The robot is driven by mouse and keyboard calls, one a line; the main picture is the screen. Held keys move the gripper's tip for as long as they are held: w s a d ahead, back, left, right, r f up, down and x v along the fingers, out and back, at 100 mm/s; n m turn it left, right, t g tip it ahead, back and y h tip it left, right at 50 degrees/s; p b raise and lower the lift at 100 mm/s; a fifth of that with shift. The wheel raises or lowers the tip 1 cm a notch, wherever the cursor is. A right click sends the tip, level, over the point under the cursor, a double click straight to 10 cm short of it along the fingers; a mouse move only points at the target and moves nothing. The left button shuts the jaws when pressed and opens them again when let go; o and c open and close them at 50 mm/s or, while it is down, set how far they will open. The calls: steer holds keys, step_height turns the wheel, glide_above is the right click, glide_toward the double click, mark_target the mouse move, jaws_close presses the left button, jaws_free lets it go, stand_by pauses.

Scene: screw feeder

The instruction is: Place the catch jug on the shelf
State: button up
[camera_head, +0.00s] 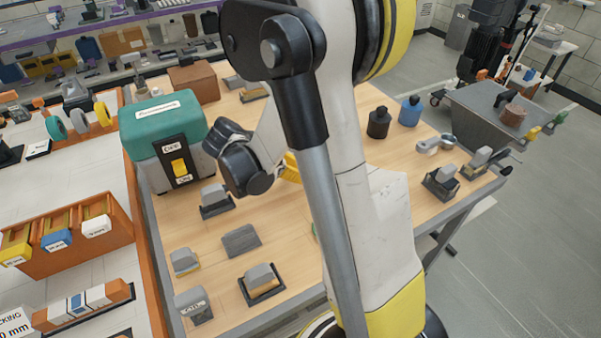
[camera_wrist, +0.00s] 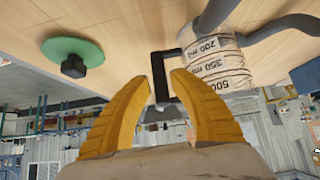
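The catch jug (camera_wrist: 217,62) is pale, with black volume marks and a dark handle (camera_wrist: 158,75). In the wrist view, which looks upside down, it is at upper right. My gripper (camera_wrist: 163,75) has two yellow fingers spread apart, with the upright part of the handle showing between or just beyond their tips. I see no clear contact. In the head view my arm hides the jug and most of the gripper; a bit of yellow (camera_head: 291,168) shows beside the arm. A purple-edged shelf rack (camera_head: 105,22) stands at the back left; I cannot tell whether it is the task's shelf.
A green-topped feeder box (camera_head: 163,125) stands on the wooden table (camera_head: 215,285). Several grey blocks in holders lie around it. Dark and blue bottles (camera_head: 409,110) stand at the far right. A green disc with a black knob (camera_wrist: 73,55) is left of the jug.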

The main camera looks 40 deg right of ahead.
steer(key=b+x, duration=0.2)
steer(key=x, duration=0.3)
steer(key=shift+s+d+f, duration=0.1)
steer(key=shift+f, duration=0.15)
jaws_close()
